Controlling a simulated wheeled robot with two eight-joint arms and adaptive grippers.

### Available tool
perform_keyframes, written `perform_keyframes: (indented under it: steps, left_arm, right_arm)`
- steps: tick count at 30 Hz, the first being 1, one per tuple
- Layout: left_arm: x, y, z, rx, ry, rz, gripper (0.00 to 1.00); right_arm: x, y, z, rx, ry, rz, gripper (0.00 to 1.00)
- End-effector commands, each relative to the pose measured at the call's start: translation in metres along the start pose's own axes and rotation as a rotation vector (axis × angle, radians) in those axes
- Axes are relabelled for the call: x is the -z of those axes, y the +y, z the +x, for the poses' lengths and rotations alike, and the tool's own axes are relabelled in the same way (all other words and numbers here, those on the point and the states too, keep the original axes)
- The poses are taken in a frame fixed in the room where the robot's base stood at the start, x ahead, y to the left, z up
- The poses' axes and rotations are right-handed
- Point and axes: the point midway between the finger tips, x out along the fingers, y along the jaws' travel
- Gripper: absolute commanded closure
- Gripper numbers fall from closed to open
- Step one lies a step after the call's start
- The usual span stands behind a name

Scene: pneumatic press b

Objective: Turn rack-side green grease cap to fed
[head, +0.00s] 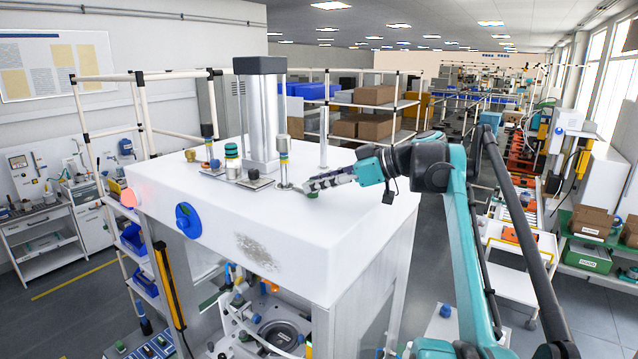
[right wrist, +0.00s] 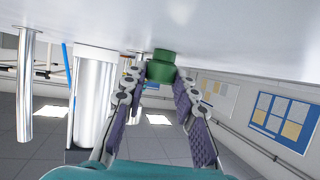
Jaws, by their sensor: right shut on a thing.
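A green grease cap (head: 312,194) sits on the white top of the press (head: 330,240), near its right part. In the right wrist view the green cap (right wrist: 161,66) is between my fingertips, against the white surface. My right gripper (head: 307,187) reaches in from the right, nearly level with the top, and is shut on this cap. The right wrist view shows the fingers (right wrist: 158,85) on both sides of it. Any mark showing the cap's setting cannot be made out. My left gripper is not in view.
A tall grey cylinder (head: 262,115) rises from the press top. Left of my gripper stand a slim post with a yellow band (head: 284,165) and a green-topped stack (head: 232,155). A blue knob (head: 187,220) is on the front face. The front of the press top is clear.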

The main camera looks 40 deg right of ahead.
Motion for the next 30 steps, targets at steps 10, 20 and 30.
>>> perform_keyframes:
  steps: [10, 20, 30]
  left_arm:
    - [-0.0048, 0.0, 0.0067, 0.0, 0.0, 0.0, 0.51]
    - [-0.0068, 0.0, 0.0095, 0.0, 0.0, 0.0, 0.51]
    - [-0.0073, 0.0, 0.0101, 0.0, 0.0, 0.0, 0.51]
  right_arm:
    - [-0.0008, -0.0045, 0.0011, -0.183, -0.001, 0.075, 1.0]
    - [0.0002, -0.0072, 0.0022, -0.388, -0.001, 0.159, 1.0]
    - [0.0007, -0.0075, 0.0021, -0.498, 0.0, 0.205, 1.0]
